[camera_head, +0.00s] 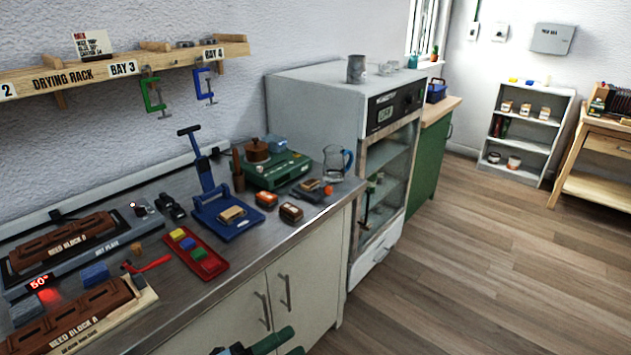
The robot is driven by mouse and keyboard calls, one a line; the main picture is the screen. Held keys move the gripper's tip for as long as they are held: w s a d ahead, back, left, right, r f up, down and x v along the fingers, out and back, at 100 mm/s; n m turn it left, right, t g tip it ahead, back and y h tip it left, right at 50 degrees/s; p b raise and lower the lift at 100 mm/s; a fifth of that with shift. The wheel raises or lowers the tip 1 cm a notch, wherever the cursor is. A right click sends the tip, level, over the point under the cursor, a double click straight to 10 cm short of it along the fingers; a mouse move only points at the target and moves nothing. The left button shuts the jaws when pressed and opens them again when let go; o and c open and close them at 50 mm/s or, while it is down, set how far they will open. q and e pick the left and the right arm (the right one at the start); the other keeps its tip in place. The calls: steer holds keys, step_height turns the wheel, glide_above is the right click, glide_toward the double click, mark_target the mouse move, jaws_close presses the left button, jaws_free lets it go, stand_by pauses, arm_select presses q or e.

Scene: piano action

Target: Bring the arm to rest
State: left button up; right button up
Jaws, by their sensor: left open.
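My left gripper (296,342) shows at the bottom edge of the head view, low in front of the white cabinet doors. Its two green fingers are apart with nothing visible between them. Most of the gripper and its arm is cut off by the frame. My right gripper is not in this view.
The steel worktop (312,208) carries reed block B (62,245), reed block A (85,318), a red tray (196,254), a blue press (228,213) and a green stove (272,170). A grey drying cabinet (315,95) stands beyond. The wooden floor (480,270) at right is clear.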

arm_select(q)
steer(key=s+a+f+n+g+y, duration=0.1)
steer(key=s+a+f+n+y, duration=0.6)
steer(key=s+f+n, duration=0.4)
steer(key=s+a+f+n+y+p, duration=0.1)
steer(key=s+a+f+n+y, duration=0.7)
steer(key=s+n, duration=0.5)
step_height(320, 180, down, 3)
steer(key=n, duration=0.2)
steer(key=shift+s+r+n+g+y, duration=0.15)
steer(key=shift+s+n+g+y, duration=0.15)
steer(key=shift+s+g+y, duration=0.1)
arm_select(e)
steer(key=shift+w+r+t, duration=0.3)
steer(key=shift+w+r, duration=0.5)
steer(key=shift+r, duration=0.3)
